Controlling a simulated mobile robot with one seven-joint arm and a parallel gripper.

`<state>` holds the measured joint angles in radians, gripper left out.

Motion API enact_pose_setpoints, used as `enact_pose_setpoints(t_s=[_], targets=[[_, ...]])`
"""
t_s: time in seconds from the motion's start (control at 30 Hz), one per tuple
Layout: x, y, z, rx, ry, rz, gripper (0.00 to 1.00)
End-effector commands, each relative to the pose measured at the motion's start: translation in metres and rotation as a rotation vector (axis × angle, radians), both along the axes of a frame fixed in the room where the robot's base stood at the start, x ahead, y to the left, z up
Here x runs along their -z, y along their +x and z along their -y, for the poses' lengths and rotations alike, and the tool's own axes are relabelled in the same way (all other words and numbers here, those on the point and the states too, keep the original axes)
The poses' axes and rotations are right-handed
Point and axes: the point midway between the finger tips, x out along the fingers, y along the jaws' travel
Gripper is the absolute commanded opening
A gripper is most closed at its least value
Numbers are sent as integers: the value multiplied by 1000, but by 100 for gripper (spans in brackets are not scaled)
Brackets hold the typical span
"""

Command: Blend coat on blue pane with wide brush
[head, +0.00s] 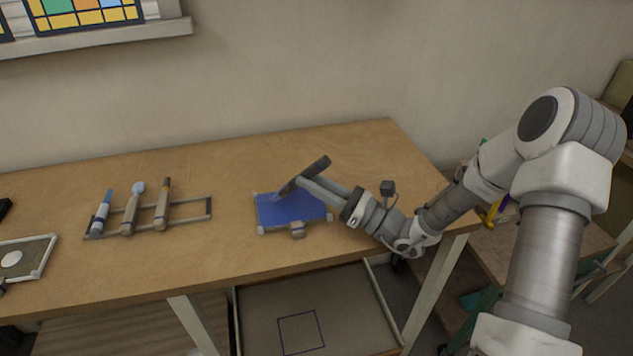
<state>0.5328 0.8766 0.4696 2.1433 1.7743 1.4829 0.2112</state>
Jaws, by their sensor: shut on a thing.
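The blue pane (291,213) lies flat on the workbench, held at its corners by light clips, with a small grey block at its front edge. My gripper (303,182) is above the pane's back edge, coming in from the right. It is shut on a dark grey brush (318,166), whose handle end points up and to the right. The brush's lower end slants down left to the pane's upper left part. I cannot tell whether its bristles touch the glass. No coat edge can be made out on the blue surface at this size.
A grey rack (196,211) left of the pane holds three upright-leaning tools. A framed tray (38,258) with a white disc lies at the far left. The workbench (225,186) is bare between rack and pane. An open-topped bin (340,305) shows below the front edge.

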Motion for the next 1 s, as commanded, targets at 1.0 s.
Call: enact_pose_setpoints(t_s=[1.0], targets=[[9, -1, 1, -1, 0, -5, 0]])
